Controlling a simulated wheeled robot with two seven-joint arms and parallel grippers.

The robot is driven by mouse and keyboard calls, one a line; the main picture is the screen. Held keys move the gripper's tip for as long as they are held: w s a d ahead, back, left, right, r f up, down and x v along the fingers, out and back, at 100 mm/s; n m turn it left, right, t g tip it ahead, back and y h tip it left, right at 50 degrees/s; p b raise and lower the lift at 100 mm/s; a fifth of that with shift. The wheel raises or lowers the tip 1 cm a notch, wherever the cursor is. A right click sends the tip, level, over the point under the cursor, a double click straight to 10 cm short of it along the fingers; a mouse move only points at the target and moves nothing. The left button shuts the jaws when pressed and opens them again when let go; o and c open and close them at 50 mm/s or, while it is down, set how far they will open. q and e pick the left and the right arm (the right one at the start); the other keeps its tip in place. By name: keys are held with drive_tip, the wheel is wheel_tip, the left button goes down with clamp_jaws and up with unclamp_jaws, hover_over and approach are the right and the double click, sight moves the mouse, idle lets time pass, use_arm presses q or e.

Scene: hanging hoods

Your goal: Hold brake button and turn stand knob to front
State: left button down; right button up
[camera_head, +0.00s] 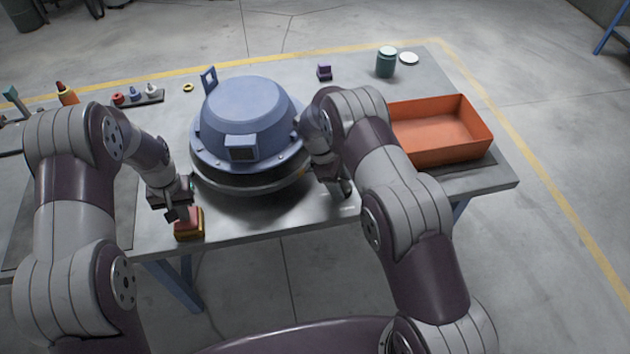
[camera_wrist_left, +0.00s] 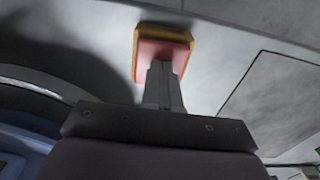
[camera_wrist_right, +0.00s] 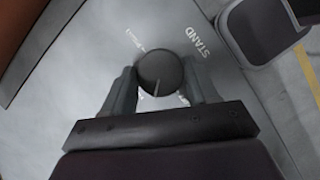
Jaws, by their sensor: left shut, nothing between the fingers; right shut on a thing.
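The brake button (camera_head: 188,226) is a red block on a yellow base at the table's near edge, left of the hood stand. My left gripper (camera_head: 178,212) is shut and empty, its fingertips at the button's red top (camera_wrist_left: 176,50) in the left wrist view; I cannot tell how far it is pressed. The stand knob (camera_wrist_right: 160,68) is round and black, with a white mark facing the gripper's palm side. My right gripper (camera_wrist_right: 158,82) is shut on it, one finger on each side. In the head view, my right arm largely hides the knob.
A blue domed hood (camera_head: 250,108) sits on a dark round stand (camera_head: 250,183) between my grippers. An orange bin (camera_head: 440,150) is at the right. White lettering "STAND" (camera_wrist_right: 199,43) is printed beside the knob. A green jar (camera_head: 386,63) and a purple block (camera_head: 324,72) stand farther back.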

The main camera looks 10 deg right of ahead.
use_arm(q)
drive_tip(key=shift+f, duration=0.1)
use_arm(e)
drive_tip(key=shift+s+f, duration=0.15)
drive_tip(key=o, duration=1)
